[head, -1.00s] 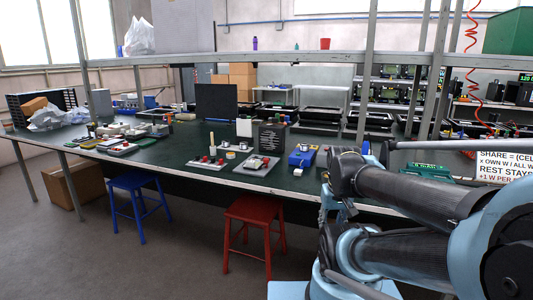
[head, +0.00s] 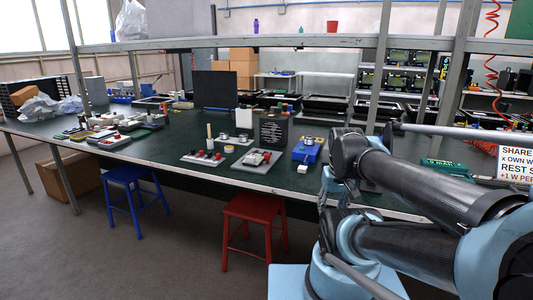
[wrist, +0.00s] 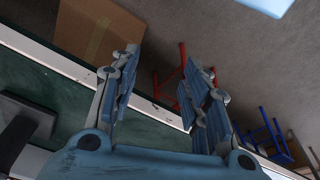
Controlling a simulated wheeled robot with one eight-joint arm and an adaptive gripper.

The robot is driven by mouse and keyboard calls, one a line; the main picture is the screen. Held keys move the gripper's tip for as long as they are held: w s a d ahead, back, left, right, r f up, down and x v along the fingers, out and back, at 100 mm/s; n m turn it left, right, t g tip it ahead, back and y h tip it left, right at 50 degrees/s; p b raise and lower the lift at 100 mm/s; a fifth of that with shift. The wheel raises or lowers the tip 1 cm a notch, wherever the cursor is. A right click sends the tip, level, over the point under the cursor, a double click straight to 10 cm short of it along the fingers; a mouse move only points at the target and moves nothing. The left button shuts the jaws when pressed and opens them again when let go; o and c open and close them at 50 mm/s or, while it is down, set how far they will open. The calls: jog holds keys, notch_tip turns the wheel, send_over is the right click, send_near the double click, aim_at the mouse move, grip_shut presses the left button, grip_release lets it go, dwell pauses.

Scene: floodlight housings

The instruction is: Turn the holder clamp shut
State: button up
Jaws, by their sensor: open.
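I cannot tell for sure which bench fixture is the holder clamp. A grey plate with a pale part on it (head: 240,167) lies near the bench's front edge. A second grey plate with red knobs (head: 188,158) lies left of it, and a blue boxed device (head: 307,150) stands to the right. My gripper (wrist: 163,72) is open in the wrist view, its two fingers spread apart with nothing between them. It is over the bench edge and floor, away from these fixtures. In the head view my arm hides part of the bench at right.
The green-topped bench (head: 150,150) carries a dark box with white print (head: 273,131) and a black panel (head: 214,90). A red stool (head: 254,208) and a blue stool (head: 130,176) stand before it. Shelf posts rise from the bench. Floor at front left is clear.

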jog(key=w+a+r+n, duration=0.2)
jog(key=w+r+n, duration=0.2)
jog(key=w+r, duration=0.35)
notch_tip(320, 180, up, 15)
jog(key=n+g, duration=0.2)
jog(key=n, duration=1)
send_over(266, 158)
jog(key=w, duration=0.2)
jog(key=f, duration=1.6)
jog(key=shift+s+d+f, duration=0.25)
jog(key=shift+f, duration=0.15)
grip_shut()
